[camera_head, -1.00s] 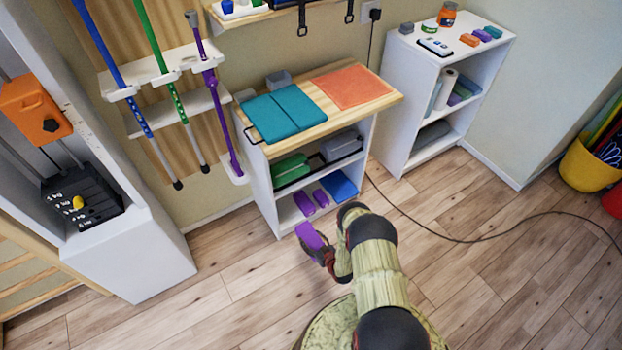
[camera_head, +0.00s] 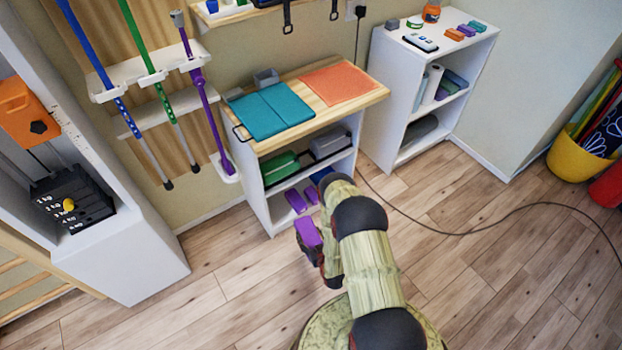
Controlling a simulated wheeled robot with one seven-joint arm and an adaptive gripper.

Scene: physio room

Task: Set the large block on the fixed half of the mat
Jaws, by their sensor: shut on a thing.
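A purple block (camera_head: 308,232) is in my gripper (camera_head: 312,246), which is shut on it, in front of the low shelf unit and below its top. The fingers are mostly hidden by the block and my arm. A teal mat (camera_head: 271,110) with a seam between two halves lies on the unit's wooden top. Which half is fixed I cannot tell. An orange mat (camera_head: 338,84) lies to its right. Other purple blocks (camera_head: 297,202) lie on the unit's bottom shelf, partly hidden by my arm.
Grey blocks (camera_head: 266,78) stand behind the teal mat. Poles (camera_head: 206,100) hang on a rack to the left. A white shelf (camera_head: 385,100) stands right. A cable (camera_head: 470,229) crosses the floor.

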